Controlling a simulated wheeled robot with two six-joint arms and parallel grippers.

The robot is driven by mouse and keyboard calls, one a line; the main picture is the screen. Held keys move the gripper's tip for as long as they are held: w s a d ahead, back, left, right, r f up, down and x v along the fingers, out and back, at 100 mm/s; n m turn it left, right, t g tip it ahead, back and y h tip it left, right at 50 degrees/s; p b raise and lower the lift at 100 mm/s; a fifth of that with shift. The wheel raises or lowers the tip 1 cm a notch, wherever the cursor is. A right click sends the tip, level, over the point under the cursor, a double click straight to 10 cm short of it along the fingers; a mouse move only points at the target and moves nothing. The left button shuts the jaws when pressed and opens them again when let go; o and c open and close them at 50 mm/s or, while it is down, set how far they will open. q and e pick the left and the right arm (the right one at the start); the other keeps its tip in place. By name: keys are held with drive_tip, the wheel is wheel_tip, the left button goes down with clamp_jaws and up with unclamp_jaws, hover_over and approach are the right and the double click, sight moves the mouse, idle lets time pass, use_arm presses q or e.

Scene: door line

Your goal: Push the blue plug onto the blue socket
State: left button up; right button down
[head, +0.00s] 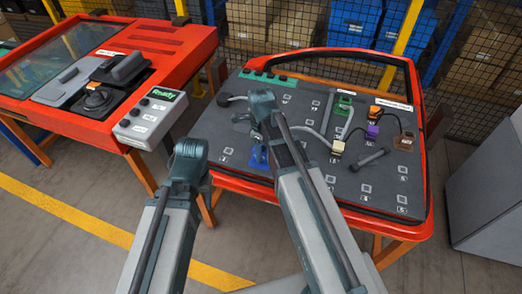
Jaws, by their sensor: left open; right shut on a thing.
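The door panel (300,185) has a dark grey face in a red frame. A blue part (259,157) shows at the panel's lower left, just left of my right forearm. I cannot tell how much of it is the blue plug and how much the blue socket. My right gripper (262,135) is over the panel there, shut on the blue plug; its fingers are mostly hidden by my own arm. Whether plug and socket touch is hidden. My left gripper (188,160) is open and empty, left of the panel, over the floor gap.
A green connector (343,103), a purple one (373,131), a cream one (338,147) and a brown one (404,143) stand on the panel with cables. A red console (165,45) with a button box (150,118) is at left. A grey cabinet (490,200) is at right.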

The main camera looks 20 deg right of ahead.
drive_tip(key=shift+f+b, duration=0.35)
drive_tip(key=shift+f, duration=0.15)
drive_tip(key=shift+r, duration=0.2)
drive_tip(key=shift+w+f, duration=0.1)
drive_tip(key=shift+f, duration=0.1)
drive_tip(key=shift+r, duration=0.1)
drive_tip(key=c, duration=0.8)
unclamp_jaws()
drive_tip(key=shift+c, duration=0.2)
drive_tip(key=o, duration=0.5)
drive_tip(key=shift+o, duration=0.2)
drive_tip(key=shift+r, duration=0.1)
wheel_tip(320, 180, up, 14)
drive_tip(key=p, duration=1.4)
drive_tip(key=shift+f, duration=0.2)
